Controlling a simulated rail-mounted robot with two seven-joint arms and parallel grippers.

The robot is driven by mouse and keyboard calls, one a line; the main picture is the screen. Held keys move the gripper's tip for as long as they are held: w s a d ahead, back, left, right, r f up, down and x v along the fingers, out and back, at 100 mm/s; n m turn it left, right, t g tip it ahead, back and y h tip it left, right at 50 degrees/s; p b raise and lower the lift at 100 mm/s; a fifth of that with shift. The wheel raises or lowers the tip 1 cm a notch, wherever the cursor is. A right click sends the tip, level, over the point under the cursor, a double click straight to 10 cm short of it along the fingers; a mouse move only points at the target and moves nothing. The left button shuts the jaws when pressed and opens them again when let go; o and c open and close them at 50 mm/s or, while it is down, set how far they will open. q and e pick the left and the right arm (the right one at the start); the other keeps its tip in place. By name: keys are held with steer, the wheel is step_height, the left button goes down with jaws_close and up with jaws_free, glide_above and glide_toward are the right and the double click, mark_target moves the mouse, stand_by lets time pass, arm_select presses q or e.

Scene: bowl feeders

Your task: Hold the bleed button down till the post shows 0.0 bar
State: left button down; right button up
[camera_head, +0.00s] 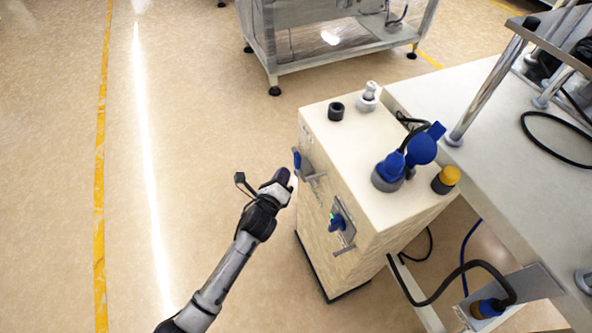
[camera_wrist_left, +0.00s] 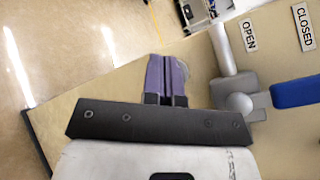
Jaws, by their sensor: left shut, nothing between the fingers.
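My left gripper (camera_head: 283,177) is shut and empty, left of the side face of a cream post (camera_head: 376,172). In the left wrist view its purple fingers (camera_wrist_left: 167,76) are together in front of the cream face; I cannot tell whether they touch anything. A pale round part (camera_wrist_left: 187,74) shows just behind the fingertips, partly hidden; I cannot tell if it is the bleed button. A small panel (camera_head: 342,225) with a blue part and a green light is on the same face. No pressure figure is readable. My right gripper is not in view.
A blue-handled valve (camera_wrist_left: 297,92) sits beside OPEN (camera_wrist_left: 249,35) and CLOSED (camera_wrist_left: 303,27) labels, near my fingers. Blue connectors (camera_head: 388,173) and a yellow-capped part (camera_head: 446,179) stand on top. A table (camera_head: 440,95) adjoins the post at right. Floor at left is clear.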

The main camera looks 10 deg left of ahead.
arm_select(q)
steer(key=shift+w+d, duration=0.1)
stand_by(0.7)
steer(key=shift+w+d, duration=0.15)
steer(key=shift+d, duration=0.1)
